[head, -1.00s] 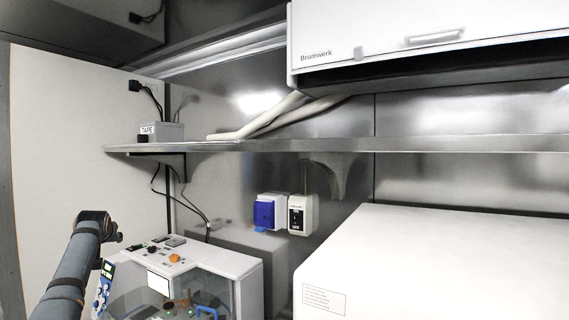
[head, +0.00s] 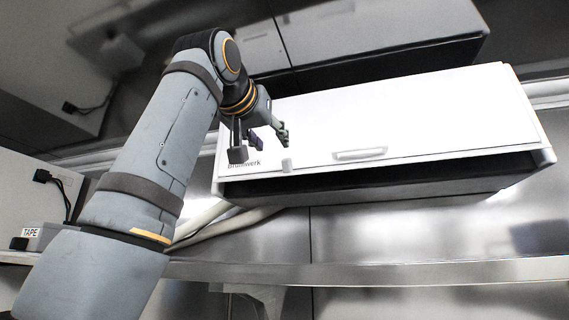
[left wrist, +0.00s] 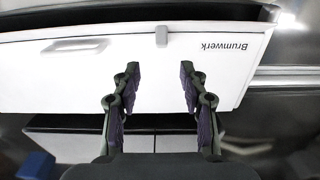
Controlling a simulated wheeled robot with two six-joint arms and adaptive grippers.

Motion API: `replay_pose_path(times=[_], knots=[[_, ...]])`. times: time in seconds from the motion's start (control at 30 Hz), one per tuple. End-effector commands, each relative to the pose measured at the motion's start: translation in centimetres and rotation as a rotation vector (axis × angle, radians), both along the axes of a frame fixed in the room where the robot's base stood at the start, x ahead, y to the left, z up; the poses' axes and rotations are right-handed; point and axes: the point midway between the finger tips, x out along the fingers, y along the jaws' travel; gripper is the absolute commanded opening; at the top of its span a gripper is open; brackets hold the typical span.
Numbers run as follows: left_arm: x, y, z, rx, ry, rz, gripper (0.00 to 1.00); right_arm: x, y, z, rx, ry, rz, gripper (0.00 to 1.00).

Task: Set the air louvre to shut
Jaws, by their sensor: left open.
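The white wall unit marked Brumwerk (head: 390,115) hangs above the shelf, with a bar handle (head: 360,153) on its front. A small pale tab (head: 287,165) sits at the front's lower edge; it also shows in the left wrist view (left wrist: 161,36). I cannot tell for sure which part is the air louvre. My left gripper (head: 262,143) is raised in front of the unit's left end. In the left wrist view its fingers (left wrist: 159,75) are open and empty, with the tab beyond and between them, apart from both.
A metal shelf (head: 400,272) runs below the unit, with pale hoses (head: 200,222) above it. A box labelled TAPE (head: 40,236) stands at the left, behind my arm. More cabinets (head: 380,22) show above the unit.

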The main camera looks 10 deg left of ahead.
Motion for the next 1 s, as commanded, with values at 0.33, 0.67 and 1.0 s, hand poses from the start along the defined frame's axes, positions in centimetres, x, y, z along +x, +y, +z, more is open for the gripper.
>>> replay_pose_path(times=[0.33,0.67,1.0], knots=[[5.8,-1.0,0.4,-0.001,0.007,0.001,0.43,0.2,1.5,3.5,0.018,-0.005,-0.005,0.40],[10.2,-1.8,0.2,-0.001,0.003,0.001,0.43,1.7,0.5,6.2,0.006,-0.028,0.000,0.40],[10.5,-1.9,-0.1,-0.002,0.002,0.002,0.37,0.0,0.5,6.0,0.005,-0.002,-0.001,0.40]])
